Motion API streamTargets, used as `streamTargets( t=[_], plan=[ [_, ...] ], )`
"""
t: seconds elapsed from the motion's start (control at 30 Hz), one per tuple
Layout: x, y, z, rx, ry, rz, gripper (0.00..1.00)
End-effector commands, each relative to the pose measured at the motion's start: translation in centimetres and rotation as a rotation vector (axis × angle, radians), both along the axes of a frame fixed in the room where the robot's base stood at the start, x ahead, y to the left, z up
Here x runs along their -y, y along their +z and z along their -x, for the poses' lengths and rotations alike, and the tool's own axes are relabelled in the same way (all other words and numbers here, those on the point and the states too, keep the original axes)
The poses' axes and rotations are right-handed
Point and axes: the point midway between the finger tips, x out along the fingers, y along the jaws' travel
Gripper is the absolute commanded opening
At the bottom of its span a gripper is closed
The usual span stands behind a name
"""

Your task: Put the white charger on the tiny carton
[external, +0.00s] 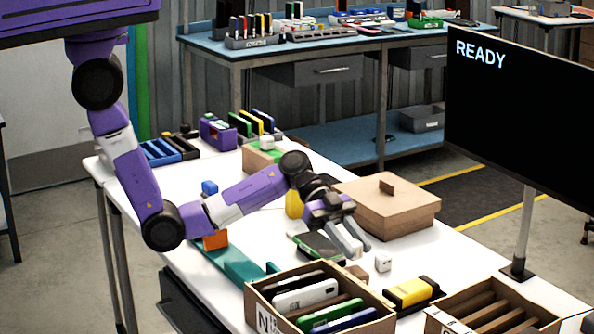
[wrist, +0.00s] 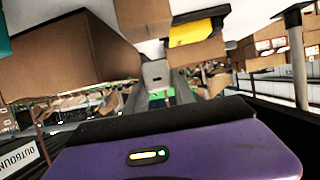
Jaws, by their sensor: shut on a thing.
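My gripper (external: 362,249) reaches down over the white table, its fingers pointing down and to the right. It is shut on the white charger (wrist: 155,73), a small pale block that shows between the fingers in the wrist view. In the external view the white charger (external: 383,262) shows just by the fingertips; whether it touches the table is hard to tell. A tiny brown carton (external: 357,272) sits close by to the left and nearer the camera, partly hidden behind the open carton of phones.
An open carton (external: 374,318) holds several phones. A yellow and black item (external: 412,291) lies to its right, beside a slotted carton (external: 452,318). A lidded brown box (external: 389,210) stands behind my gripper. A monitor (external: 520,100) rises at right. Bare table lies right of the charger.

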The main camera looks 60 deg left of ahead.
Motion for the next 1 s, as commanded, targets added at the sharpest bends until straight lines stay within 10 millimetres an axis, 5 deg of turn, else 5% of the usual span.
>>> streamTargets(
  t=[0.2,0.67,0.7,0.77,1.0],
  plan=[
    [0.0,-3.0,0.1,-0.004,0.000,-0.001,0.00],
    [0.0,-3.8,0.0,-0.001,0.000,0.000,0.00],
    [0.0,-3.7,0.0,-0.001,0.000,0.000,0.36],
    [0.0,-3.7,0.0,-0.001,0.000,0.000,0.48],
    [0.0,-3.7,0.0,-0.001,0.000,-0.001,0.52]
  ],
)
